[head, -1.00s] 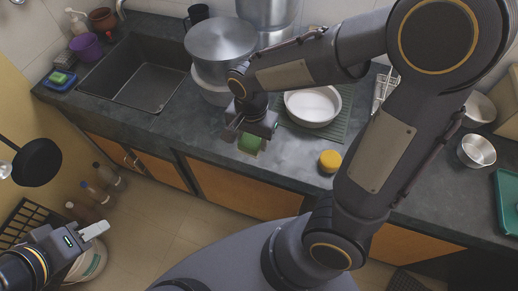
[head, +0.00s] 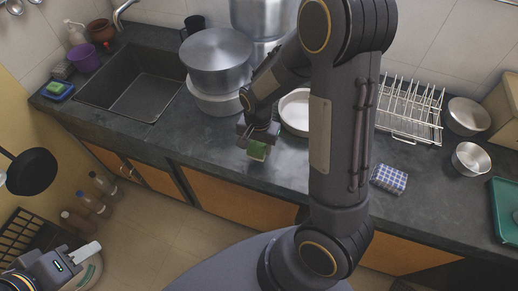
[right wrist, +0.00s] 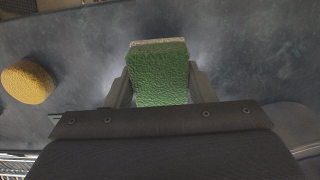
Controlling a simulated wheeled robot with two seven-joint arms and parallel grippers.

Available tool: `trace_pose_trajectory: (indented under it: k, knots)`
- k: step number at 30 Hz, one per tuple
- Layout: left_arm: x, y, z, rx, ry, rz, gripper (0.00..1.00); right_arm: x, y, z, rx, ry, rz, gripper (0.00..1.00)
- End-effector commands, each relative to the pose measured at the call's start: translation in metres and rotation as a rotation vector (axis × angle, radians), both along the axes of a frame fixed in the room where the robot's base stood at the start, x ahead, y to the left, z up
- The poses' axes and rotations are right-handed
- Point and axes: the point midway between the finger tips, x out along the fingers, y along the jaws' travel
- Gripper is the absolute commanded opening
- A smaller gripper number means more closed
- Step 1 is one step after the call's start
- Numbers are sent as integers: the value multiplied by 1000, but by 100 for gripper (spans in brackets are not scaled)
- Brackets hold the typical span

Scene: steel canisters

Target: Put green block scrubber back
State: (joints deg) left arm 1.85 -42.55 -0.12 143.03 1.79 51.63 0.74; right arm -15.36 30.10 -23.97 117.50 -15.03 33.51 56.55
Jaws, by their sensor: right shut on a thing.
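The green block scrubber (head: 257,151) is held by my right gripper (head: 259,137) in front of the pots, near the counter's front edge. In the right wrist view the scrubber (right wrist: 160,78) sits between both fingers, with a paler layer at its far end. My right gripper (right wrist: 160,88) is shut on it. Whether it touches the counter cannot be told. My left gripper (head: 84,253) is low at the left, away from the counter; its finger gap is not clear. A blue tray (head: 58,91) with another green-topped sponge (head: 55,87) lies left of the sink.
The sink (head: 130,85) is empty. Metal pots (head: 217,55) and a white bowl (head: 294,110) stand behind my right gripper. A yellow sponge (right wrist: 27,81) lies nearby. A checkered cloth (head: 389,178), wire rack (head: 410,108) and steel bowls (head: 471,159) are at the right.

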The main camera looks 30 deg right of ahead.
Motion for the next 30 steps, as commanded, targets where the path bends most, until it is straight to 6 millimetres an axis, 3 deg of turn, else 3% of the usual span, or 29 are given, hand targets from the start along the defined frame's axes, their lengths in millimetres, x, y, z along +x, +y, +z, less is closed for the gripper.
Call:
trace_pose_trajectory:
  k: [11,24,25,30]
  knots:
    - [0,0,0,0,0,0,36,6,-7,-39,0,4,1,28]
    - [0,0,-5,0,0,0,36,7,-6,-47,1,-1,1,28]
    - [0,0,-3,0,0,0,36,7,-6,-45,1,-1,1,53]
    - [0,0,-3,0,0,0,36,7,-6,-45,0,0,0,71]
